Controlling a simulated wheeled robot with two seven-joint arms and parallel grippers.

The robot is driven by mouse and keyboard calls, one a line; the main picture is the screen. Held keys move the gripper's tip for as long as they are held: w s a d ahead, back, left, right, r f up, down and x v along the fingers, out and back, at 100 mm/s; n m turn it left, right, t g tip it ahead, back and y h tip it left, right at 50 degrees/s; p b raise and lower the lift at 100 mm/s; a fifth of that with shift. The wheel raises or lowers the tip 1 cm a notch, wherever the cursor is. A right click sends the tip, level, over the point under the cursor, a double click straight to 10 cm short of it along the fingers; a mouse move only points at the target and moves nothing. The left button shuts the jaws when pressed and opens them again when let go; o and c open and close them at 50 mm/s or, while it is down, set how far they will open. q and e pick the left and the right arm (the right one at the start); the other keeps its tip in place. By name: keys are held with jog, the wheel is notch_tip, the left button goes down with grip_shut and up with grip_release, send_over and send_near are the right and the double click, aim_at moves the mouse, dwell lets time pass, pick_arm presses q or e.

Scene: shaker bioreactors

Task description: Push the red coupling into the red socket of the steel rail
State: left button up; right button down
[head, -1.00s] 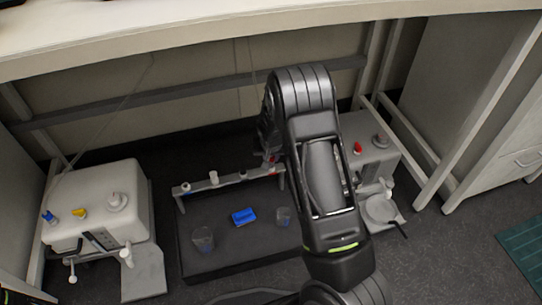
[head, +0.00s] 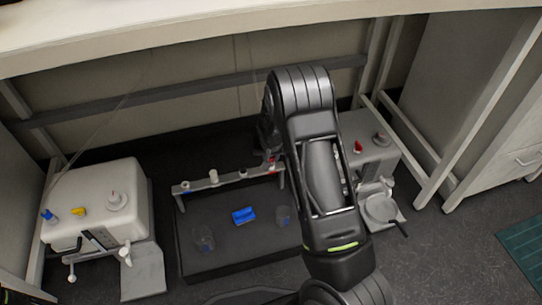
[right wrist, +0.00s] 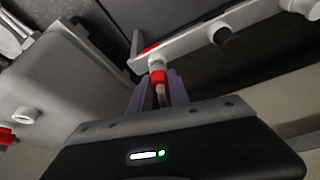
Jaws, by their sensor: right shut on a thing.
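The steel rail (head: 228,180) stands on small legs along the back of a dark tray. Its red socket (right wrist: 150,47) is at one end of the rail in the right wrist view. The red coupling (right wrist: 158,77) is between the fingers of my right gripper (right wrist: 160,92), which is shut on it. The coupling lines up with the socket and looks very close to it; whether it is seated I cannot tell. In the head view my right arm partly hides this end of the rail. My left gripper is not in view.
The dark tray (head: 222,262) holds a blue block (head: 244,215) and two clear cups (head: 204,240). A white device (head: 95,205) stands left of it and a grey-white device (head: 368,152) right, behind my arm. A bench edge (head: 200,38) overhangs the back.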

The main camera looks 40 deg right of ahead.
jog(key=shift+f+b, duration=0.35)
jog(key=shift+f, duration=0.2)
jog(key=c, duration=1.1)
grip_release()
jog(key=shift+c, duration=0.2)
jog(key=shift+r, duration=0.3)
jog(key=p+v, duration=0.3)
jog(key=v, duration=0.4)
jog(key=shift+p, duration=0.4)
jog(key=shift+s+a+r, duration=0.1)
jog(key=shift+s, duration=0.1)
